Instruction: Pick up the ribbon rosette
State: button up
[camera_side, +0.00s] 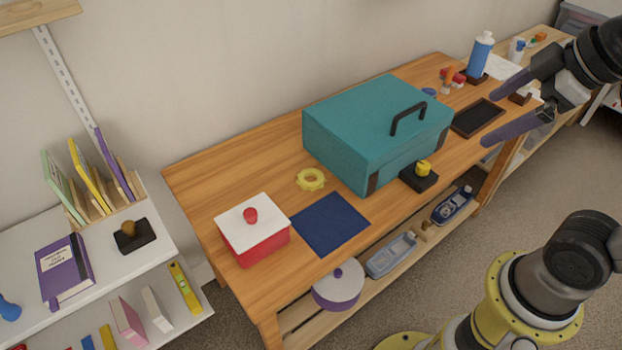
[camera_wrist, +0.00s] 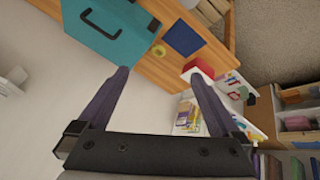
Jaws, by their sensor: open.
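A yellow scalloped ring (camera_side: 311,179) lies flat on the wooden table, left of the teal case and behind the blue square. It looks like the ribbon rosette, though its detail is too small to be sure. In the wrist view it is a small yellow ring (camera_wrist: 158,50) beside the case, between my fingertips in the picture but well beyond them. My gripper (camera_side: 490,118) is open and empty, held in the air near the right part of the table. Its two purple fingers (camera_wrist: 158,73) are spread in the wrist view.
The big teal case (camera_side: 352,128) stands mid-table, between my gripper and the ring in the side view. A red box with a white lid (camera_side: 270,243) and a dark blue square (camera_side: 330,224) flank the ring. A black tray (camera_side: 478,118) and blue bottle (camera_side: 481,56) are at right.

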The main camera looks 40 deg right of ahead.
jog(key=w+r+n, duration=0.4)
jog(key=w+n, duration=0.1)
jog(key=w, duration=0.4)
jog(key=n+g, duration=0.6)
jog(key=n, duration=0.4)
send_over(311, 181)
notch_tip(311, 181, down, 37)
jog(key=shift+d+f, duration=0.15)
jog(key=shift+f, duration=2.9)
